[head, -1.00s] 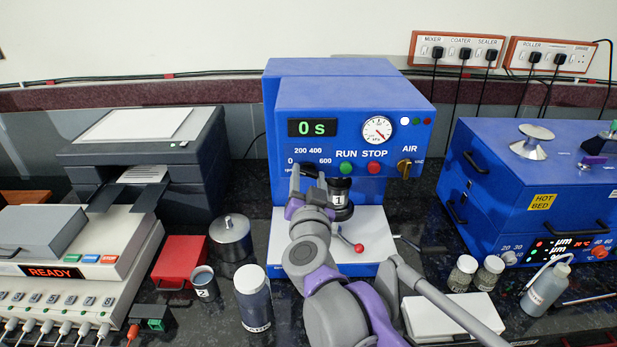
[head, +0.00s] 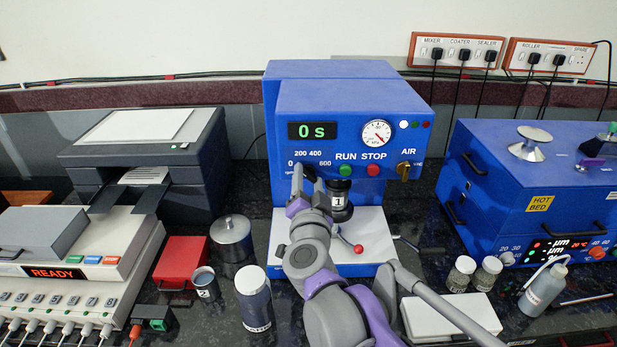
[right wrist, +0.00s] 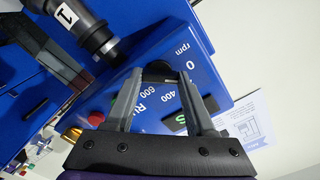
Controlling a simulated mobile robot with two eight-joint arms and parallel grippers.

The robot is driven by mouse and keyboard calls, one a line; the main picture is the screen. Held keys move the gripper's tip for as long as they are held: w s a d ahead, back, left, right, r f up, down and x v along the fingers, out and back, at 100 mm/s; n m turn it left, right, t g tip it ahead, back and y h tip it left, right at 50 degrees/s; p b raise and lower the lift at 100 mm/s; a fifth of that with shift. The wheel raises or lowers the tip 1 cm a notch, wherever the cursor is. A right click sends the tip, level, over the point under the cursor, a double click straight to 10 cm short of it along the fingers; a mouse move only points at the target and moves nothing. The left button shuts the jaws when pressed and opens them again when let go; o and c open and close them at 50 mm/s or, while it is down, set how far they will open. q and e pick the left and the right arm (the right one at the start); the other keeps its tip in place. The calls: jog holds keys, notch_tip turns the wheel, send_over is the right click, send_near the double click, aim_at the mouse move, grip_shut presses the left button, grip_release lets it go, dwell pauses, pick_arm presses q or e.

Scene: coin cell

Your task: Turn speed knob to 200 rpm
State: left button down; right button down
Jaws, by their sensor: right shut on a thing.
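The speed knob (right wrist: 158,70) is a small dark knob on the blue machine's front panel, among the printed labels 0, 200, 400, 600 and rpm. In the right wrist view my right gripper (right wrist: 159,80) has one finger on each side of the knob and is shut on it. In the head view the right gripper (head: 299,177) reaches the panel below the 200 and 400 labels and hides most of the knob. Which mark the knob points to cannot be made out. The machine's display (head: 313,131) reads 0 s. My left gripper is not in view.
The green RUN button (head: 345,170), red STOP button (head: 374,171) and AIR valve (head: 404,170) lie right of the knob. A black-capped container marked 1 (head: 340,200) hangs just beside the gripper. A red-tipped lever (head: 358,248) is below.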

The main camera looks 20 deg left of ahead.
jog(key=m+p, duration=0.1)
jog(key=m, duration=0.3)
jog(key=shift+m, duration=0.4)
dwell(0.4)
jog(key=shift+c, duration=1.2)
grip_release()
jog(key=v, duration=1.1)
jog(key=shift+w, duration=0.1)
